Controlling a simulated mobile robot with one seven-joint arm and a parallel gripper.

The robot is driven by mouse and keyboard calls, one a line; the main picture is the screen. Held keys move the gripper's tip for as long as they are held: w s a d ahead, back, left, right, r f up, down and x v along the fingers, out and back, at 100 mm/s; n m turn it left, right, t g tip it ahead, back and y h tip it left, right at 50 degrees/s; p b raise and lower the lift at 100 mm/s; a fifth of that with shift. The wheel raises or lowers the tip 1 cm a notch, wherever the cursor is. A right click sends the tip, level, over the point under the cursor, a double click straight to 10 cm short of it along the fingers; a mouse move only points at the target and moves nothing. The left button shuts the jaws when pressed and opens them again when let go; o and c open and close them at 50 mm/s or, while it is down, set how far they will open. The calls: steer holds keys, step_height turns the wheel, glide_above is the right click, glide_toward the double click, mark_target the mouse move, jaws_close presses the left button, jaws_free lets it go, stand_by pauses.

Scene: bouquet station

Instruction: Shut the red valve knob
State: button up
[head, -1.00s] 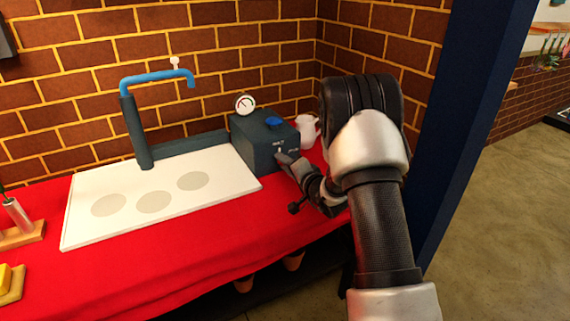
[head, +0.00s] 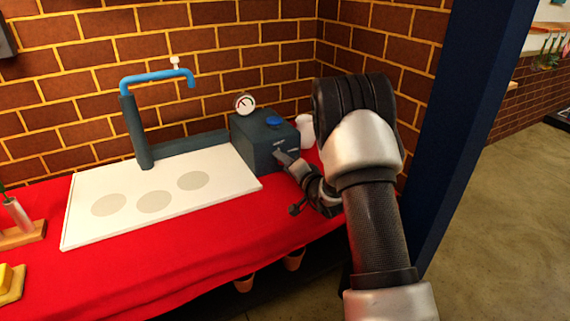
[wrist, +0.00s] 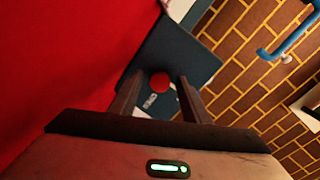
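The red valve knob (wrist: 159,82) is a small round red disc on the dark grey-blue box (head: 258,146); the box also shows in the wrist view (wrist: 185,55). My gripper (wrist: 158,80) is open, with one finger to each side of the knob in the wrist view. I cannot tell whether the fingertips reach past the knob or stop short of it. In the head view my gripper (head: 281,156) is at the box's front face and hides the knob there.
A round gauge (head: 245,103) and a blue knob (head: 273,121) are on the box. A white pitcher (head: 306,131) stands behind it. A white board (head: 120,222) with grey circles lies left, under a blue pipe (head: 155,79). Red cloth (head: 170,275) in front is clear.

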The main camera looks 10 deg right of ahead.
steer(key=p+v, duration=0.2)
steer(key=v, duration=1.5)
steer(key=shift+s, duration=0.2)
